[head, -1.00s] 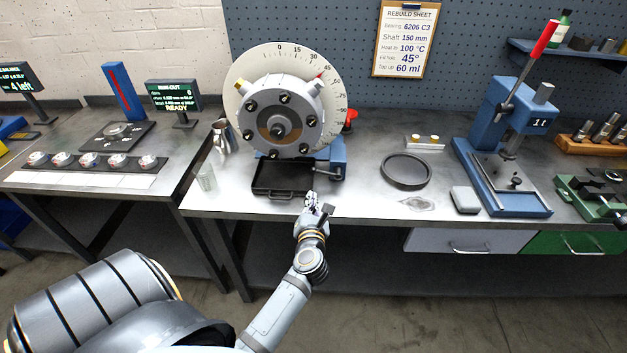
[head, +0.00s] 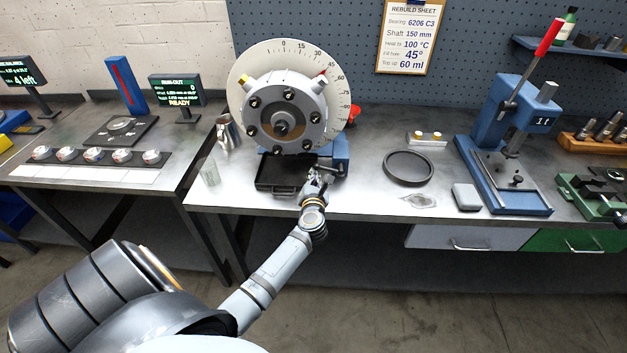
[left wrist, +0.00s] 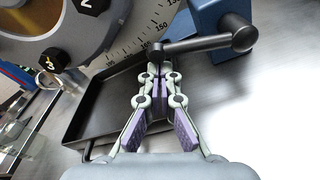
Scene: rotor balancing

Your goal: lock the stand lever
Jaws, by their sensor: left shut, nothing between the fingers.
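The rotor (head: 285,110) is mounted on a blue stand (head: 341,150), in front of a round dial. The stand lever is a dark rod with round ends; it shows best in the left wrist view (left wrist: 200,44), running sideways from a pivot on the blue stand (left wrist: 207,14). My left gripper (head: 317,174) is at the stand's front right. In the left wrist view my left gripper (left wrist: 157,68) has its fingertips together, empty, close to the lever's left end. I cannot tell whether they touch it. My right gripper is not in view.
A black drip tray (head: 270,188) lies under the rotor, left of my gripper; it also shows in the left wrist view (left wrist: 100,105). A glass (head: 209,173) and metal jug (head: 226,132) stand left. A black ring (head: 409,182) lies right; bench between is clear.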

